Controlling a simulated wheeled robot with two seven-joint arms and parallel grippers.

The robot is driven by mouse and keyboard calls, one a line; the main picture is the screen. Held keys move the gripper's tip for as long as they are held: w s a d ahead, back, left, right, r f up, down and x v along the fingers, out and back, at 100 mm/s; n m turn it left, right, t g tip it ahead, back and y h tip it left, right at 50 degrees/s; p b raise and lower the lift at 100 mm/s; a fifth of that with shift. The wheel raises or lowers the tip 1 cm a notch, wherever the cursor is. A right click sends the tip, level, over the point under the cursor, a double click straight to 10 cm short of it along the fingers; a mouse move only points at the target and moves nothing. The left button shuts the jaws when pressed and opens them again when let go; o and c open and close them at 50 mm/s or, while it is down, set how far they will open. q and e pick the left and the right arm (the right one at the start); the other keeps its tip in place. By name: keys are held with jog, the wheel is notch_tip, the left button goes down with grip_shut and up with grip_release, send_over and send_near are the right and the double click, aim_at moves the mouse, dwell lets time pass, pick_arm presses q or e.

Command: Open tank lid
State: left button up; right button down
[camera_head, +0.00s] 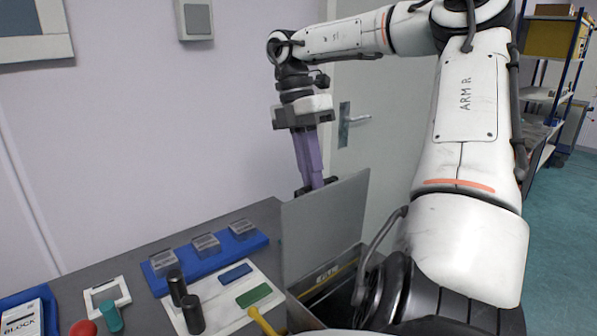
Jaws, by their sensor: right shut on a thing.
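The tank lid (322,232) is a flat grey panel that stands nearly upright at the table's right end. Below it the tank (330,284) is open, with a yellowish rim and a label showing; my right arm hides much of its right side. My right gripper (317,187) reaches down with purple fingers to the lid's top edge from its far side. It is shut on the lid; the fingertips are partly hidden behind the panel. My left gripper is not in view.
On the grey table, a blue tray (205,258) holds several small clear-topped blocks. A white board (220,312) carries black cylinders, a blue bar (235,273) and a green bar (254,295). A yellow-handled tool (262,320) lies near the tank. A wall and door stand behind.

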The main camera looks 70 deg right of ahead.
jog(key=shift+s+a+f, duration=0.1)
jog(key=shift+a+f, duration=0.05)
jog(key=shift+f, duration=0.2)
jog(key=c, duration=2.1)
grip_release()
jog(key=shift+o, duration=1.3)
jog(key=shift+d, duration=0.25)
jog(key=shift+r, duration=0.1)
jog(key=shift+a, duration=0.1)
jog(key=v, duration=1)
jog(key=shift+p, duration=0.45)
jog(key=shift+r, duration=0.1)
